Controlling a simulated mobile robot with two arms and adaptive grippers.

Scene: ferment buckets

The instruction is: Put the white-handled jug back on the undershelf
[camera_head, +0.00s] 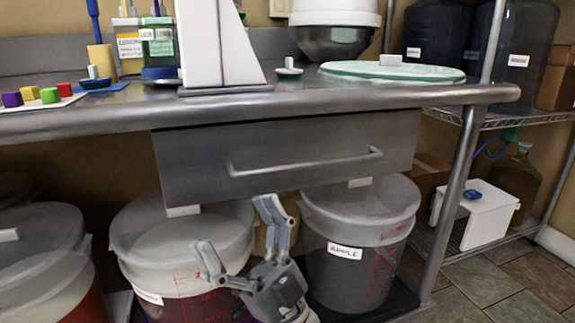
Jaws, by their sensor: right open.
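I cannot make out a jug with a white handle for certain. A yellowish object (262,241) stands between two buckets on the undershelf (392,306), partly hidden behind my right gripper (238,228). My right gripper is open, with nothing between its fingers. It is below the drawer, in front of the gap between the red-marked bucket on the left and the bucket labelled APPLE. My left gripper is not in view.
Lidded buckets (345,262) crowd the undershelf, with the red-marked one (185,255) left of the gap. A closed drawer (290,155) hangs above them. The table leg (455,200) stands at right, before a wire rack (545,113) with a brown glass jug (517,180) and white box (475,215).

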